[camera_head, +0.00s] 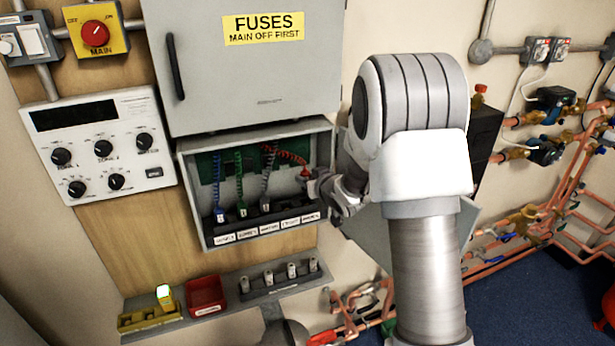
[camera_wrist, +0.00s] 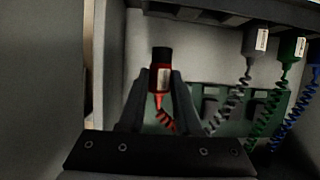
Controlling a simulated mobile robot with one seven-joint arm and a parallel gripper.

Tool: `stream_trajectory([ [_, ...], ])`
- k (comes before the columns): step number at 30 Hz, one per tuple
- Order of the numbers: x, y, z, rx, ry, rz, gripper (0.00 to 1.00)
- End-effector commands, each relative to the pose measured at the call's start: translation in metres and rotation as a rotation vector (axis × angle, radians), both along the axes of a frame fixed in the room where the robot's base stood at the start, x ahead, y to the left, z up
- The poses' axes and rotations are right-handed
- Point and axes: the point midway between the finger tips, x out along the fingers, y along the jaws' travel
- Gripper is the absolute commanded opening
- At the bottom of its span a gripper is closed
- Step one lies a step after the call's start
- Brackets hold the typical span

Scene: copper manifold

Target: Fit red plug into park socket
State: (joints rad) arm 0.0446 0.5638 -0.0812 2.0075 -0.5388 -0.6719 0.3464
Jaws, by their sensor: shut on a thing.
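The red plug (camera_head: 305,172) is in the right part of the open grey box under the fuse cabinet, on a red coiled cord. My gripper (camera_head: 313,184) reaches in from the right and is shut on it. In the wrist view the red plug (camera_wrist: 160,78) stands between the two fingers, its black end clear of the socket ledge (camera_wrist: 205,18). The labelled socket strip (camera_head: 268,228) runs along the box's lower front. Its labels are too small to read surely, so I cannot tell which socket is park. The right-hand socket openings are not clearly visible.
The blue (camera_head: 220,212), green (camera_head: 241,208) and grey (camera_head: 265,203) plugs sit in the strip to the left, with coiled cords. The box side walls (camera_head: 326,165) are close to my gripper. A shelf below holds a red tray (camera_head: 206,296) and a yellow holder (camera_head: 150,318).

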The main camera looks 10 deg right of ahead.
Motion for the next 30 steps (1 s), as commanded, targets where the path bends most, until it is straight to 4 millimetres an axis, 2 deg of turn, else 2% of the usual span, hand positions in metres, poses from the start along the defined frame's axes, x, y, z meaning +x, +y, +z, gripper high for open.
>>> stream_trajectory([
  [14,0.003,0.0,-0.005,0.001,0.0,0.007,0.0],
  [30,0.003,0.0,-0.033,-0.001,0.0,0.008,0.0],
])
